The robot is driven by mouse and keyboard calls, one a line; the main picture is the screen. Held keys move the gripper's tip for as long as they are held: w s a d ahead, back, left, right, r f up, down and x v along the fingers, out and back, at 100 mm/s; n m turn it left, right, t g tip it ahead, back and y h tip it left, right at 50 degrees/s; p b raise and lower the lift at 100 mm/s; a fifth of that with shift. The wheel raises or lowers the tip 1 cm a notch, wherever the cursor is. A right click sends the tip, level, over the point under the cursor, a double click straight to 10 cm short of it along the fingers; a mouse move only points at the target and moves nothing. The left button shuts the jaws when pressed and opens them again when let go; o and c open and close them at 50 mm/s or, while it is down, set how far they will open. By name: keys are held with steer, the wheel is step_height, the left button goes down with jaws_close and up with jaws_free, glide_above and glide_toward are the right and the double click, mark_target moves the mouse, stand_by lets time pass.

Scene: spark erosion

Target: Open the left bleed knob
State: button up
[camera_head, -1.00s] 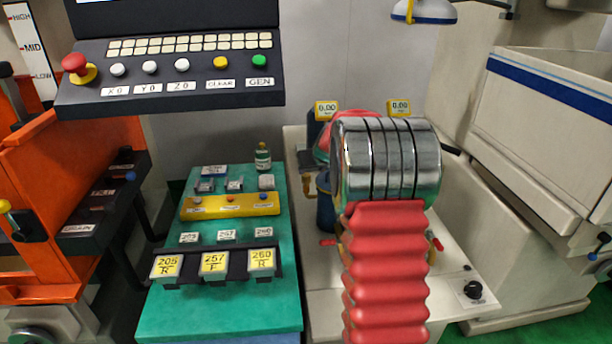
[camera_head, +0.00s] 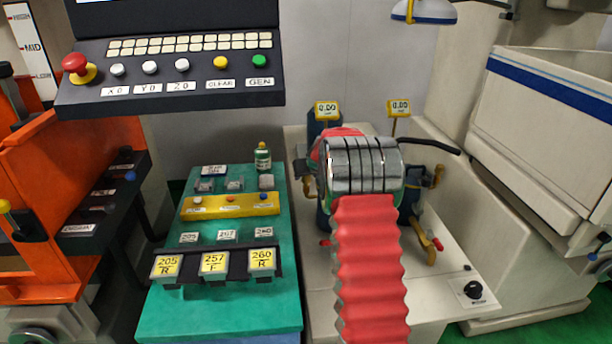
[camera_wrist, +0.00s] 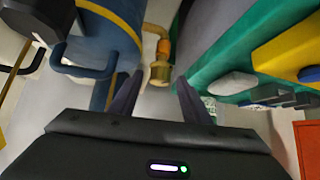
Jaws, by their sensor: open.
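The left blue canister (camera_head: 323,212) stands on the pale cabinet, mostly hidden behind my arm in the head view. A brass fitting on its left side (camera_head: 308,185), which looks like the left bleed knob, shows in both views. In the wrist view the canister (camera_wrist: 100,45) fills the upper left, and the brass knob end (camera_wrist: 160,72) lies between my fingertips, seemingly just beyond them. My gripper (camera_wrist: 160,82) is open, one finger on each side of the knob. I cannot tell whether it touches. My gripper is hidden in the head view.
A second canister with brass fittings (camera_head: 410,205) and a red-tipped lever (camera_head: 437,244) stands to the right. Yellow 0.00 gauges (camera_head: 326,110) rise behind. The green bench (camera_head: 220,318), with its yellow strip (camera_head: 230,206), lies close on the left.

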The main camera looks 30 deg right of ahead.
steer(key=shift+c, duration=0.5)
steer(key=shift+a, duration=0.1)
steer(key=c, duration=0.9)
steer(key=shift+c, duration=0.2)
steer(key=shift+d+n+y, duration=0.2)
steer(key=shift+n+y, duration=0.9)
steer(key=shift+n, duration=0.3)
steer(key=shift+f+n+y, duration=0.1)
steer(key=shift+n+y, duration=0.2)
steer(key=shift+n, duration=0.1)
steer(key=shift+d+n+y, duration=0.15)
steer(key=shift+n+y, duration=0.55)
steer(key=shift+n, duration=0.2)
steer(key=shift+d+n+y, duration=0.15)
steer(key=shift+n+y, duration=0.55)
steer(key=shift+n, duration=0.2)
